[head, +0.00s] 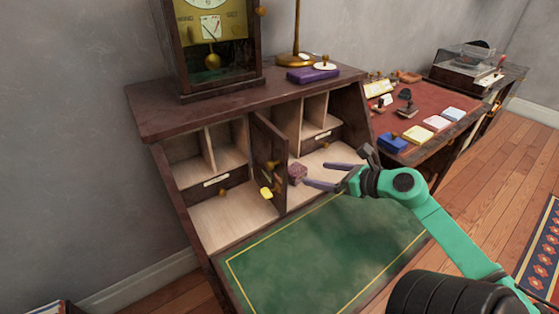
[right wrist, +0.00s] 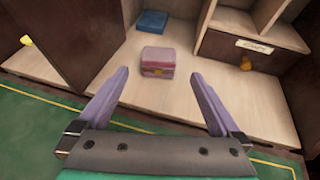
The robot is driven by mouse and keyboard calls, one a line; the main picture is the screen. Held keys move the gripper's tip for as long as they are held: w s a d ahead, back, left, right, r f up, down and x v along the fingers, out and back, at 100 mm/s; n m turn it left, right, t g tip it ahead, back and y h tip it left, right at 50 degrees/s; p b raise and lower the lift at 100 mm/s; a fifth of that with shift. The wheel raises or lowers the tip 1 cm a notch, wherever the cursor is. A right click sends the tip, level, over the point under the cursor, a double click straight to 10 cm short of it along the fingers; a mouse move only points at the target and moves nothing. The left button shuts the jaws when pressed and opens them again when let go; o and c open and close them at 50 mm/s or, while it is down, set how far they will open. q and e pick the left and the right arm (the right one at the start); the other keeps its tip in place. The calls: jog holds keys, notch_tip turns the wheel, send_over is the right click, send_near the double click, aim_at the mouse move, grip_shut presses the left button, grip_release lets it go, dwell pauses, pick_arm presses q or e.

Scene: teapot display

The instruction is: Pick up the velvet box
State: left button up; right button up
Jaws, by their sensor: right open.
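A small mauve-pink box (head: 297,173) with a darker band, which looks like the velvet box, sits on the pale floor of the desk's right compartment. In the right wrist view the box (right wrist: 158,62) is centred just beyond the fingertips. My right gripper (head: 316,175) is open with nothing held. Its two purple fingers point at the box from the right in the head view, and the box appears ahead of them rather than between them. My left gripper is not in view.
An open dark door (head: 268,160) stands left of the box. A blue object (right wrist: 152,22) lies behind the box. A small labelled drawer (right wrist: 250,52) is at the right. The green writing surface (head: 330,250) in front is clear. A purple case (head: 313,75) lies on top.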

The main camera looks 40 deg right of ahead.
aim_at(298, 171)
jog(key=b+x, duration=0.1)
jog(key=x, duration=0.5)
jog(key=shift+w+a+f, duration=0.1)
jog(key=shift+w+a, duration=0.05)
jog(key=shift+w, duration=0.1)
jog(key=b+x, duration=0.1)
jog(key=x, duration=0.4)
jog(key=shift+w, duration=0.35)
jog(key=shift+w+f, duration=0.2)
jog(key=shift+w, duration=0.05)
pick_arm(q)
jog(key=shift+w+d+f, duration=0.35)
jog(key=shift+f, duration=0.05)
pick_arm(e)
jog(key=c, duration=1.3)
